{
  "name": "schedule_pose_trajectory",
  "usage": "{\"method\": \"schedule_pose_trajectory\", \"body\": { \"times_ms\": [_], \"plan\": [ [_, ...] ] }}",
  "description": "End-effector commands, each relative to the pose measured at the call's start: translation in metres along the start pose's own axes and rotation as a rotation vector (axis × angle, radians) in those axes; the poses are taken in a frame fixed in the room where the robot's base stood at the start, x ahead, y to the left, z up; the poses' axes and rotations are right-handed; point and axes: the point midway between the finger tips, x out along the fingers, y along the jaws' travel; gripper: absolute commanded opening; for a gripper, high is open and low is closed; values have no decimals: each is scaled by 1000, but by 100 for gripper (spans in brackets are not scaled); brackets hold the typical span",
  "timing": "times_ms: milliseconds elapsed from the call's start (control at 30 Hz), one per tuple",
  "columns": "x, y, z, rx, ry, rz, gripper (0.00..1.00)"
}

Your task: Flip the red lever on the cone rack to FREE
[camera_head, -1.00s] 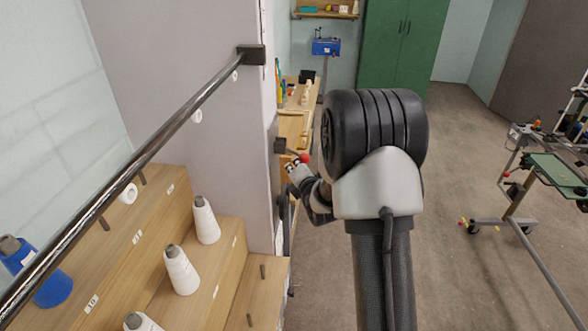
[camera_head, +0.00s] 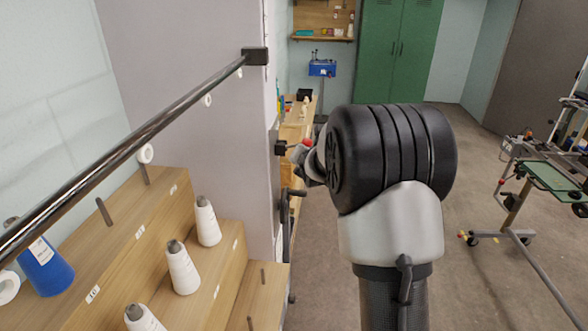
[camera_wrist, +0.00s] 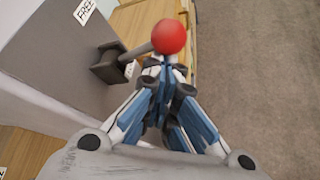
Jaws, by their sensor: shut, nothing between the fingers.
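The red lever has a round red knob (camera_wrist: 169,37) on a short grey rod, which comes out of a dark pivot block (camera_wrist: 108,65) on the grey side of the cone rack. In the wrist view the rod points right and slightly up. A white FREE label (camera_wrist: 84,10) is above the pivot. My gripper (camera_wrist: 159,68) is shut and empty, its tips just below the knob; I cannot tell whether they touch it. In the head view the knob (camera_head: 306,142) shows small beside the pivot block (camera_head: 280,147), and my arm hides most of the gripper.
White yarn cones (camera_head: 182,268) stand on the wooden steps (camera_head: 130,238) at left, below a dark metal rail (camera_head: 130,142). A wooden bench (camera_head: 297,125) lies beyond the lever. A wheeled green-topped stand (camera_head: 555,180) is at right. The floor between is clear.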

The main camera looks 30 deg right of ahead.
Motion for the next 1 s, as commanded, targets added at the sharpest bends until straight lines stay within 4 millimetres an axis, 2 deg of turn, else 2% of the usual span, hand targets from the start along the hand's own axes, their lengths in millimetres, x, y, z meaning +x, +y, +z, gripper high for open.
{"method": "schedule_pose_trajectory", "body": {
  "times_ms": [200, 400, 1000],
  "plan": [
    [0, -4, 13, 2, -4, 2, 0],
    [-2, -2, 18, 2, -3, 1, 0],
    [-3, 0, 20, 4, -2, 2, 0]
  ]
}}
